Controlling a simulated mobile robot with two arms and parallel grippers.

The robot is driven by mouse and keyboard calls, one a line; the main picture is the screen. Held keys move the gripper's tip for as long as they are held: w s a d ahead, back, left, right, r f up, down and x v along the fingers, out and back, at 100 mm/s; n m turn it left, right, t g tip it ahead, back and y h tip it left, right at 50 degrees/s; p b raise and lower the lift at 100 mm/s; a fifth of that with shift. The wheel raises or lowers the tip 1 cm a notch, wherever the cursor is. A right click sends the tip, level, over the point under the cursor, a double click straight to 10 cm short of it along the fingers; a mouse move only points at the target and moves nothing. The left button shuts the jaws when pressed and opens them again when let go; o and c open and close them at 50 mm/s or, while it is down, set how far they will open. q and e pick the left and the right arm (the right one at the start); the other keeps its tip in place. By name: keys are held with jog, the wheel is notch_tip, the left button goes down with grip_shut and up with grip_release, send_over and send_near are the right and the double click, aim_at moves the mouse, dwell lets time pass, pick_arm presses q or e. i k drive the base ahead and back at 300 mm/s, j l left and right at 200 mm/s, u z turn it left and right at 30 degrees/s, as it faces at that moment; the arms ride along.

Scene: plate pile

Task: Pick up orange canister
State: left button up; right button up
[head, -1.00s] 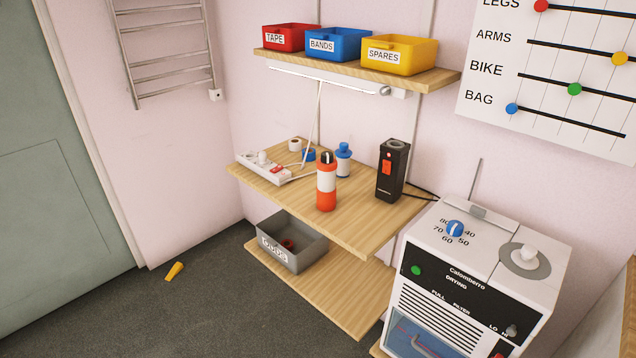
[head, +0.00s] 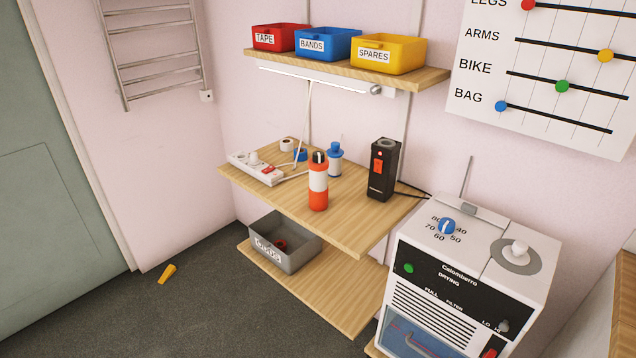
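The orange canister (head: 318,198) stands upright on the upper wooden shelf (head: 350,222). It is orange with a white band and a black top. A blue bottle (head: 335,162) stands behind it to the right, and a black box-shaped device (head: 383,172) with an orange label stands further right. Neither of my grippers shows in the head view.
A grey bin (head: 285,250) sits on the lower shelf. A white drying machine (head: 450,275) stands at right. A yellow wedge (head: 167,274) lies on open dark floor.

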aim_at(318, 186)
jog(key=i+j+z, duration=0.15)
jog(key=z, duration=0.2)
jog(key=i+j+z, duration=0.15)
jog(key=z, duration=0.25)
jog(key=j+z, duration=0.35)
jog(key=i+j, duration=0.15)
jog(key=j, duration=0.25)
jog(key=i+j+z, duration=0.1)
jog(key=j, duration=0.3)
jog(key=i+j+z, duration=0.1)
jog(key=j, duration=0.35)
jog(key=i+j, duration=0.1)
jog(key=j, duration=0.3)
jog(key=i+j+z, duration=0.1)
jog(key=j, duration=0.35)
